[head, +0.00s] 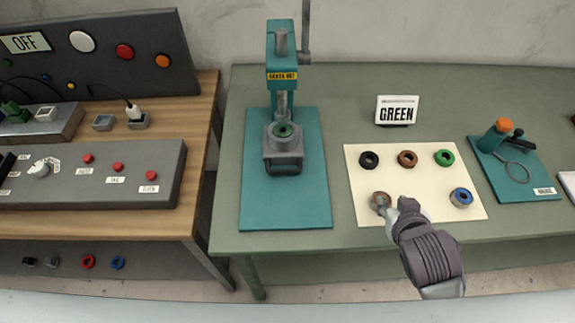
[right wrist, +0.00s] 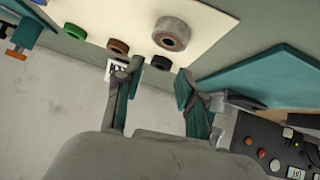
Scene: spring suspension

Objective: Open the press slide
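The teal press (head: 282,75) stands on a teal base plate (head: 285,205) on the green table. Its grey slide (head: 283,158), with a loop handle at the front, sits low under the ram. A green ring (head: 284,131) shows on top of the slide. I cannot tell how far the slide is pulled out. My right gripper (head: 388,207) is over the cream mat's front, right of the press and apart from the slide. In the right wrist view its fingers (right wrist: 155,80) are spread with nothing between them. My left gripper is not in view.
On the cream mat (head: 420,185) lie several rings, including a grey-brown one (head: 380,200) beside my right gripper. A GREEN sign (head: 397,110) stands behind. A teal tool plate (head: 530,185) lies to the right. A control panel (head: 90,175) sits on the wooden table to the left.

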